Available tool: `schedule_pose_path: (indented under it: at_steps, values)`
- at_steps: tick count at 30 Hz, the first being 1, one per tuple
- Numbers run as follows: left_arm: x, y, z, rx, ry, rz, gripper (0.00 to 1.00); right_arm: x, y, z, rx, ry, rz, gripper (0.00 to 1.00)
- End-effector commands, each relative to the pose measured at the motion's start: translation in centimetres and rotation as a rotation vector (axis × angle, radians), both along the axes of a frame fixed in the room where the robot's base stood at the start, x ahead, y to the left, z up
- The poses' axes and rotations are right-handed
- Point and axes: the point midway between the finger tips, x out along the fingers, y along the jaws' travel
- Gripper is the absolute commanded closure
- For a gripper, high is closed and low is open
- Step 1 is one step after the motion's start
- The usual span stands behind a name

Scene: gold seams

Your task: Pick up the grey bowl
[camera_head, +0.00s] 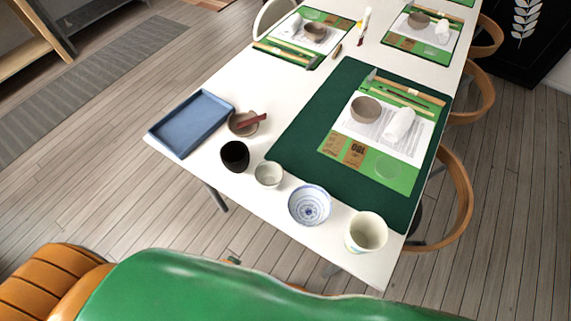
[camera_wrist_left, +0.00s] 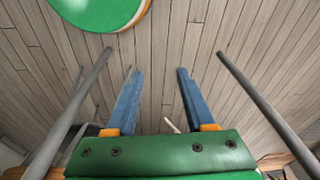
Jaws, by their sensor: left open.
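A grey-brown bowl (camera_head: 366,109) stands upright on the white paper of the nearest green place setting on the table. A second grey-brown bowl (camera_head: 240,125), with a dark red stick across its rim, stands by the blue tray. A similar bowl (camera_head: 315,32) is on the far left setting, and another (camera_head: 419,20) on the far right one. My left gripper (camera_wrist_left: 157,72) is open and empty in the left wrist view, with wooden floor beyond its blue fingers. Neither gripper shows in the head view. No bowl shows in the wrist view.
A white table (camera_head: 262,88) bears a blue tray (camera_head: 192,122), black cup (camera_head: 235,156), pale cup (camera_head: 268,175), blue-patterned bowl (camera_head: 310,205) and cream cup (camera_head: 366,232). A white roll (camera_head: 400,125) lies right of the near bowl. Wooden chairs (camera_head: 462,195) line the right side.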

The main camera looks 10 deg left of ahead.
Motion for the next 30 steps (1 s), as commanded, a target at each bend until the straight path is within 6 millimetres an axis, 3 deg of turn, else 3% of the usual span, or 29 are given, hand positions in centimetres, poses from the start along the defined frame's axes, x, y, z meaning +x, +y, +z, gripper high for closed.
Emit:
schedule_pose_path:
  at_steps: [1, 11, 16, 19, 24, 30]
  values:
    - [0.8, -0.1, 1.7, -0.001, -0.01, 0.002, 0.46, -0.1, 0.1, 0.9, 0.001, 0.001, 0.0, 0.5]
    - [5.3, -0.8, 11.7, -0.01, -0.065, 0.023, 0.46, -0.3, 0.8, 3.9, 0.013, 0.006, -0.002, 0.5]
    - [7.2, -1.1, 18.5, -0.029, -0.098, 0.097, 0.46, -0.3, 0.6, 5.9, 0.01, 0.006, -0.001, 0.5]
    - [8.9, -1.4, 23.6, -0.077, -0.126, 0.278, 0.46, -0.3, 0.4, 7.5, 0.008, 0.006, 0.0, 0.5]
    - [11.6, -2.1, 25.9, -0.198, -0.122, 0.721, 0.46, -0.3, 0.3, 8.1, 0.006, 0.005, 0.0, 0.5]
    - [15.5, -3.5, 26.1, -0.36, -0.075, 1.284, 0.46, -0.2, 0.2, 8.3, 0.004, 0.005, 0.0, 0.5]
